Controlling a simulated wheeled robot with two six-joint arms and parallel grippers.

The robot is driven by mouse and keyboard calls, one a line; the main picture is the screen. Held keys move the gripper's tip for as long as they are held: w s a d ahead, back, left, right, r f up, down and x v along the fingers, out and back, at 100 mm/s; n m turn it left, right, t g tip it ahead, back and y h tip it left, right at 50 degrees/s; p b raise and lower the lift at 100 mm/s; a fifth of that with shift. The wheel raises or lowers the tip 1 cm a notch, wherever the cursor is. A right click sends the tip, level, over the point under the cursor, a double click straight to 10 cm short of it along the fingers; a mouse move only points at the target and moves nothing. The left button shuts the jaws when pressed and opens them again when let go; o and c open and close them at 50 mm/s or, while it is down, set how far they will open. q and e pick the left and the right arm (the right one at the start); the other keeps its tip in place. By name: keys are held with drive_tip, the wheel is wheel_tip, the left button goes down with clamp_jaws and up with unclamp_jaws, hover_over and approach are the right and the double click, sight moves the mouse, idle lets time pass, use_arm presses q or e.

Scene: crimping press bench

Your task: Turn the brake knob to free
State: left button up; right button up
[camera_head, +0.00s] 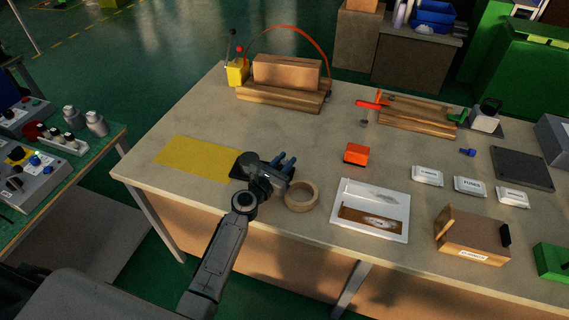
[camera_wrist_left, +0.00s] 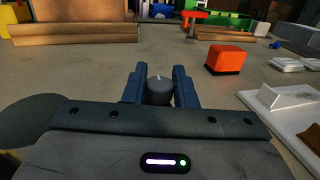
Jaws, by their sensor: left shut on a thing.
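A round dark grey knob (camera_wrist_left: 158,94) with a short pale mark on top stands between the two blue fingers of my left gripper (camera_wrist_left: 159,80) in the left wrist view. The fingers are closed on its left and right sides. In the head view my left gripper (camera_head: 286,163) is low over the front middle of the bench, and the knob is hidden there or too small to make out. The base under the knob is hidden, and I cannot read any markings for its positions. My right gripper is not in view.
A tape roll (camera_head: 301,197) lies close to my left gripper, with a yellow mat (camera_head: 190,157) to its left. An orange block (camera_head: 355,154) and a white tray (camera_head: 405,222) are to its right. A wooden fixture (camera_head: 283,98) stands behind.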

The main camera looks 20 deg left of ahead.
use_arm(q)
drive_tip(key=m+g+h+b, duration=0.1)
drive_tip(key=m+h, duration=0.1)
drive_tip(key=h, duration=0.1)
drive_tip(key=shift+m+g+h, duration=0.3)
drive_tip(key=shift+h, duration=0.1)
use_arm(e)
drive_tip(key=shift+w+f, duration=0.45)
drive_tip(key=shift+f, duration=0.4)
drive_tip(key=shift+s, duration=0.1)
use_arm(q)
drive_tip(key=o, duration=1)
drive_tip(key=shift+c, duration=0.2)
drive_tip(key=shift+s+a, duration=0.1)
drive_tip(key=shift+s+a+f+b, duration=0.1)
drive_tip(key=shift+s+a+b, duration=0.1)
drive_tip(key=shift+s+b, duration=0.1)
drive_tip(key=b+v, duration=0.1)
drive_tip(key=v, duration=0.8)
drive_tip(key=shift+b, duration=0.3)
drive_tip(key=shift+s+a, duration=0.2)
drive_tip(key=shift+s, duration=0.15)
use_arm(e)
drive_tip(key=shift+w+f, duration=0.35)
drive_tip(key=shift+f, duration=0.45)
